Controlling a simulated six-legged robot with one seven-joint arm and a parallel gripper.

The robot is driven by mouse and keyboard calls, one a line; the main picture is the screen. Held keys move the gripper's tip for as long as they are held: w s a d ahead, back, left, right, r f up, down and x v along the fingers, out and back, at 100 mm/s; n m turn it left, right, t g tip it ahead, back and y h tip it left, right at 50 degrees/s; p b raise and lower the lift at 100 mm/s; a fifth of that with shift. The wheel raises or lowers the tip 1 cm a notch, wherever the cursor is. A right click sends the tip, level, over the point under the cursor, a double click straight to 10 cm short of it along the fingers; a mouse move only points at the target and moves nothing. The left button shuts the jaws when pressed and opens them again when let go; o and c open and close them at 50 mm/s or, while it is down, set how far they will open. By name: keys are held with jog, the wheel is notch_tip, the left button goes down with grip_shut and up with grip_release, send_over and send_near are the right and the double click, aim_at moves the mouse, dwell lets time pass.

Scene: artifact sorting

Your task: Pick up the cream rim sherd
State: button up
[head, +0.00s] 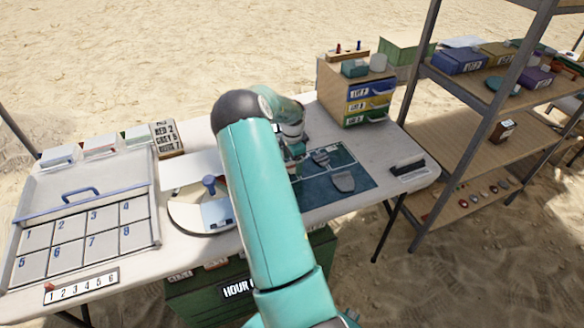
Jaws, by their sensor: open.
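My gripper (293,165) is over the left part of a dark blue mat (310,197) on the white table, partly hidden behind my teal arm. Its jaws are open; the fingertips are too small to see clearly. Two grey pieces like sherds, one (343,182) near the front and one (320,158) farther back, lie on the mat to the right of my gripper. I cannot make out a cream rim sherd; my arm hides the mat's left part.
A numbered tray (155,205) with a blue handle is at the left. A drawer cabinet (330,82) stands at the back right. A dark brush-like object (408,165) lies at the right edge. A metal-framed shelf (440,120) stands right of the table.

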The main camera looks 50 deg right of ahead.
jog(key=shift+f, duration=0.5)
jog(key=c, duration=1.1)
jog(key=shift+o, duration=0.2)
jog(key=shift+r, duration=0.1)
